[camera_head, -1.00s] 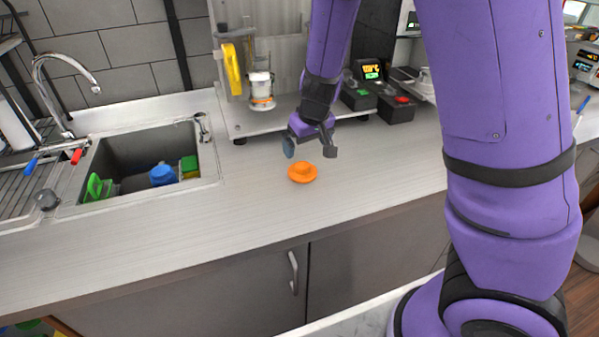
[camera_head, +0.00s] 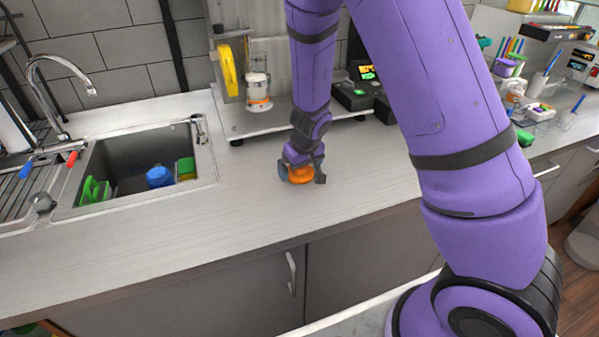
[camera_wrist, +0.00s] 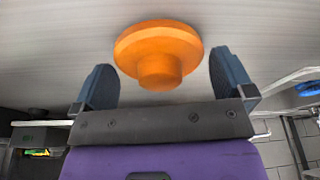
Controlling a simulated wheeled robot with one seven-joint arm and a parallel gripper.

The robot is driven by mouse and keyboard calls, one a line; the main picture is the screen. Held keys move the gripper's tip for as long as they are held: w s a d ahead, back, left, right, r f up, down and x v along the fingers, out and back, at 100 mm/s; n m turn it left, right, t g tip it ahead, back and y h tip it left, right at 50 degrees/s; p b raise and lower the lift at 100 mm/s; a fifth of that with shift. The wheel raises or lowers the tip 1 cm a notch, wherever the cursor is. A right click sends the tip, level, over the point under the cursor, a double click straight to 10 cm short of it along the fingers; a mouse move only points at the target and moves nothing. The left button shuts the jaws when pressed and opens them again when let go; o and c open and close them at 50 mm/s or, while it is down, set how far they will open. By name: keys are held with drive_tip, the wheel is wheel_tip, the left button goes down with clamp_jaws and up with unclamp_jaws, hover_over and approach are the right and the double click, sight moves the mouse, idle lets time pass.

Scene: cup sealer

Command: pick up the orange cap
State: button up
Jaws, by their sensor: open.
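The orange cap (camera_head: 301,175) lies on the counter right of the sink, a round disc with a raised knob on top. In the wrist view the cap (camera_wrist: 158,50) shows large, its knob facing my gripper. My gripper (camera_head: 302,176) is low over the counter, with a finger on either side of the cap in the head view. In the wrist view my gripper (camera_wrist: 165,80) is open and the knob lies between its two fingers. Nothing is held. Whether a finger touches the cap I cannot tell.
The sink (camera_head: 145,165) with blue and green things in it is to the left. A raised shelf (camera_head: 240,124) with a white cup (camera_head: 258,92) and a yellow part (camera_head: 231,70) stands behind. Black boxes (camera_head: 352,97) stand behind to the right. The counter front is clear.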

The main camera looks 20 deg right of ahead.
drive_tip(key=shift+w+f, duration=0.1)
drive_tip(key=shift+f, duration=0.2)
drive_tip(key=c, duration=0.7)
drive_tip(key=shift+o, duration=0.2)
drive_tip(key=shift+r, duration=0.15)
